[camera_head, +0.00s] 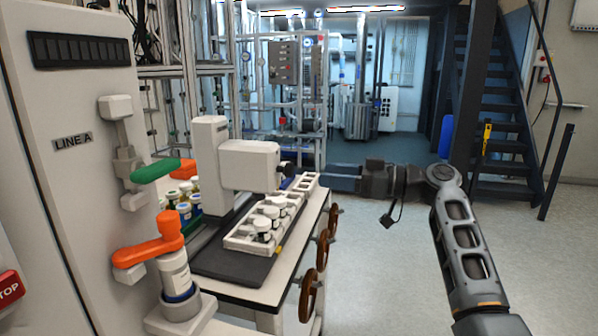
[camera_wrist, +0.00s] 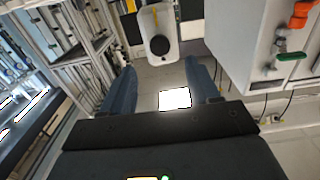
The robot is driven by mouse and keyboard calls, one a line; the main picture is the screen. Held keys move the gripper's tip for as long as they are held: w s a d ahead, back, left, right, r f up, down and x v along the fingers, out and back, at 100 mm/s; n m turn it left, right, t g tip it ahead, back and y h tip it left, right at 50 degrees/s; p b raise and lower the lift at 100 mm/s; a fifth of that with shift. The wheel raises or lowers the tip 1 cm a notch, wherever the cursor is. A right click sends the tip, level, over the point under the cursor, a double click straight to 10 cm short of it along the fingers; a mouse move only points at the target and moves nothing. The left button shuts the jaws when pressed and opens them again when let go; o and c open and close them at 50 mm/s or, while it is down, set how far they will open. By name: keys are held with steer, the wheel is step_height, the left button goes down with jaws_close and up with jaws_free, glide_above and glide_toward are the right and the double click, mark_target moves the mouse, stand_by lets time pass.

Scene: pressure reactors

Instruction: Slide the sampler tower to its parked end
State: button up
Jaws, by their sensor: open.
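The sampler tower (camera_head: 210,155) is a white upright column with a boxy white head (camera_head: 248,166) reaching right over the bench. A dark round knob (camera_head: 287,169) sticks out of the head's right end. In the wrist view the white head (camera_wrist: 158,17) and its black knob (camera_wrist: 159,45) face me, just beyond the fingertips and roughly centred between them. My gripper (camera_head: 312,174) is at the right of the knob, pointing left at it. In the wrist view my gripper (camera_wrist: 159,70) has its two blue fingers spread wide with nothing between them. The tower's base and rail are largely hidden.
A white rack (camera_head: 238,243) with several capped vials lies on the bench below the head. Brown handwheels (camera_head: 307,296) line the bench's right side. A cabinet (camera_head: 80,150) with green (camera_head: 155,170) and orange (camera_head: 150,250) handles stands left. The floor (camera_head: 385,280) right of the bench is clear.

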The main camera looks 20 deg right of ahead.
mark_target(293, 169)
steer(key=shift+p+x, duration=0.65)
steer(key=shift+x, duration=3.25)
steer(key=shift+r, duration=0.2)
jaws_close()
